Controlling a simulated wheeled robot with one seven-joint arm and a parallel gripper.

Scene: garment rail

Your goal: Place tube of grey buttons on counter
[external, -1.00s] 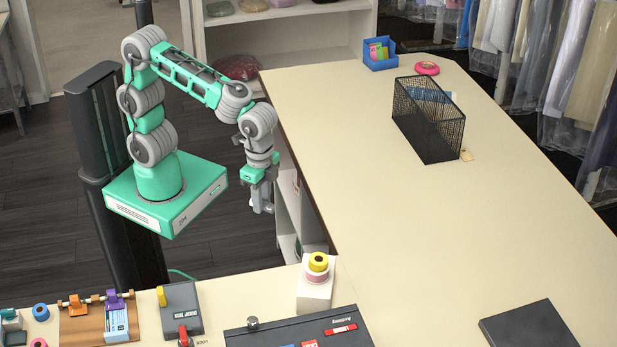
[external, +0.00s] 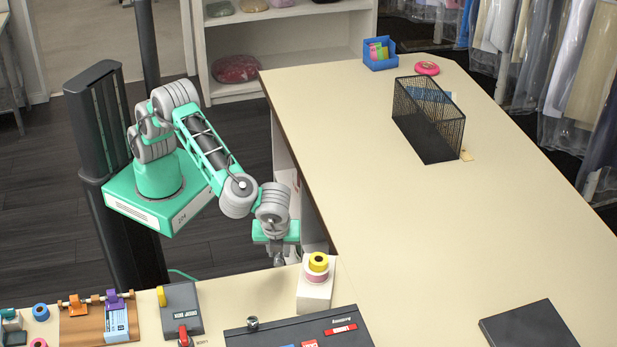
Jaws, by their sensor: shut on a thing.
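My gripper (external: 279,258) points down by the counter's inner corner, left of the white block with tape rolls. It is shut on a small greyish thing, which looks like the tube of grey buttons; it is too small and too covered by the fingers to make out clearly. The cream counter (external: 440,220) runs from the front to the back right, with a wide bare top. No other tube of grey buttons can be made out on it.
A white block (external: 315,294) with yellow and pink tape rolls (external: 318,262) stands close right of my gripper. A black mesh basket (external: 428,122), blue box (external: 380,56) and pink roll (external: 427,68) stand farther back. A dark flat pad (external: 530,328) lies front right. The counter's middle is clear.

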